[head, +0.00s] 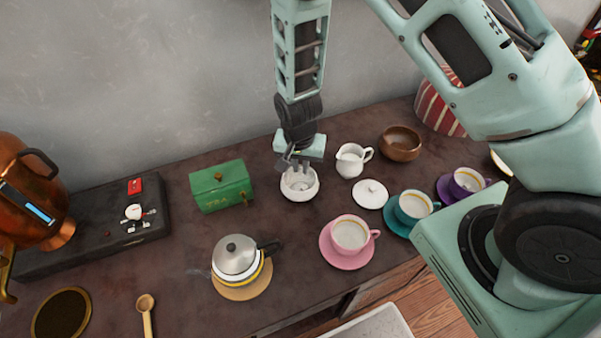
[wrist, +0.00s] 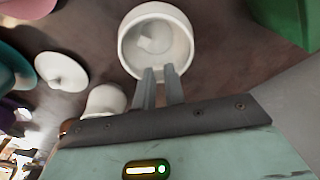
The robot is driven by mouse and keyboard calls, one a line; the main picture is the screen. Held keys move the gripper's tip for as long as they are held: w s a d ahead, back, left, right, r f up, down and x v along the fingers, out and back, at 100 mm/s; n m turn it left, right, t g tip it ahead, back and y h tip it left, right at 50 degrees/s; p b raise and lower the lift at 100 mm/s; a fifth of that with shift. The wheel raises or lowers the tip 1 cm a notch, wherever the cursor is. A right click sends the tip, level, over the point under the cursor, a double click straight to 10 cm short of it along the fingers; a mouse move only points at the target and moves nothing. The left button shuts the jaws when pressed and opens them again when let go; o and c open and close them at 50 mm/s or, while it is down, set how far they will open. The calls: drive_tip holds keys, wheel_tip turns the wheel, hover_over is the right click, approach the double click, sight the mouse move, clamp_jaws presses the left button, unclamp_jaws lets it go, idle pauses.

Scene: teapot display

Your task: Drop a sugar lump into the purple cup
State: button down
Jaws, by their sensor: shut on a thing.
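The purple cup (head: 467,182) stands on its purple saucer (head: 443,188) at the right of the counter, close to my arm. The white sugar bowl (head: 299,190) is open near the middle; in the wrist view the bowl (wrist: 183,58) shows pale sugar lumps (wrist: 153,42) inside. My gripper (head: 297,166) points down over the bowl, with its fingertips (wrist: 159,70) at the bowl's opening. The fingers are close together and shut on a sugar lump, which is hard to make out between the tips.
The bowl's white lid (head: 370,194), a milk jug (head: 350,161) and a brown wooden bowl (head: 400,145) stand to the right. A teal cup (head: 414,206) and pink cup (head: 350,235) stand nearer. A green tea box (head: 220,186) is left and a teapot (head: 234,256) in front.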

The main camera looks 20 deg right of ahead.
sight(301, 170)
wheel_tip(301, 170, up, 6)
drive_tip(key=shift+f, duration=0.1)
drive_tip(key=shift+d, duration=0.1)
idle(0.4)
